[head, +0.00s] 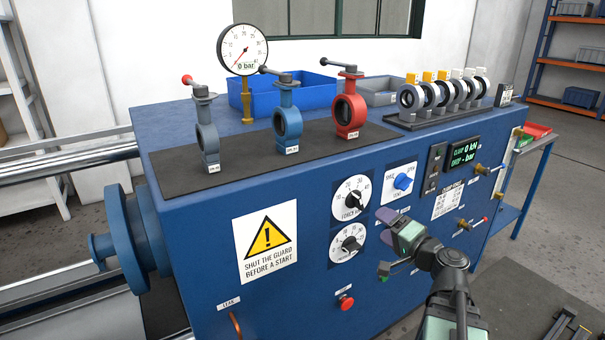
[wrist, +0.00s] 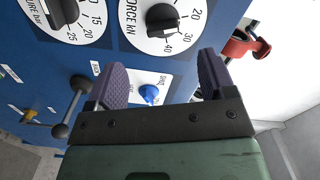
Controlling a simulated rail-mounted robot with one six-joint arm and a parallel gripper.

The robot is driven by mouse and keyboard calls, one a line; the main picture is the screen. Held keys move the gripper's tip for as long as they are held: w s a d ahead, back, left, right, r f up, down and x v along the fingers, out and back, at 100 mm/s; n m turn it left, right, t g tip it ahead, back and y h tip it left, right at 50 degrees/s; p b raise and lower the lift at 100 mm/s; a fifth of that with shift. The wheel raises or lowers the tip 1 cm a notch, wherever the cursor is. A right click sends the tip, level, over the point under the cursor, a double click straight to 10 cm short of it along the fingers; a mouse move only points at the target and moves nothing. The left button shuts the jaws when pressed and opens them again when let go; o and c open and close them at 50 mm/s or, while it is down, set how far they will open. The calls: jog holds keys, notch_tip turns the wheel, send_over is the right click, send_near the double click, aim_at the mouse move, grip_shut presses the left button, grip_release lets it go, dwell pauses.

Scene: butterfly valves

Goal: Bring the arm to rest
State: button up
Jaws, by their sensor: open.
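My gripper (head: 384,228) is in front of the blue cabinet's control panel, just below the blue selector knob (head: 403,181) and right of the two dials. In the wrist view my gripper (wrist: 162,78) has its two purple pads spread apart with nothing between them. The blue selector knob (wrist: 148,93) shows beyond the gap, and the force dial (wrist: 162,20) lies above it. I cannot tell whether any part of the gripper touches the panel.
A grey valve (head: 207,130), a blue valve (head: 287,120) and a red valve (head: 349,108) stand upright on the black mat (head: 240,163). A gauge (head: 242,50) reads about 0 bar. A row of rings (head: 440,92) stands behind. Small levers (head: 466,224) stick out from the panel's right part.

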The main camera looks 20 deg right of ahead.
jog(key=s+a+f+n+g+h, duration=0.3)
jog(key=s+a+f+n+g, duration=0.1)
jog(key=a+f+g, duration=0.4)
jog(key=s+a+f+n+g+h, duration=0.2)
jog(key=s+a+f+n+g, duration=0.25)
jog(key=a+f+g, duration=0.35)
jog(key=a+n+g, duration=0.1)
jog(key=a+n, duration=0.1)
jog(key=a, duration=0.4)
notch_tip(320, 180, up, 14)
jog(key=d+p, duration=0.1)
jog(key=p, duration=1.4)
jog(key=shift+w+d+h, duration=0.15)
jog(key=shift+h, duration=0.15)
jog(key=shift+r, duration=0.1)
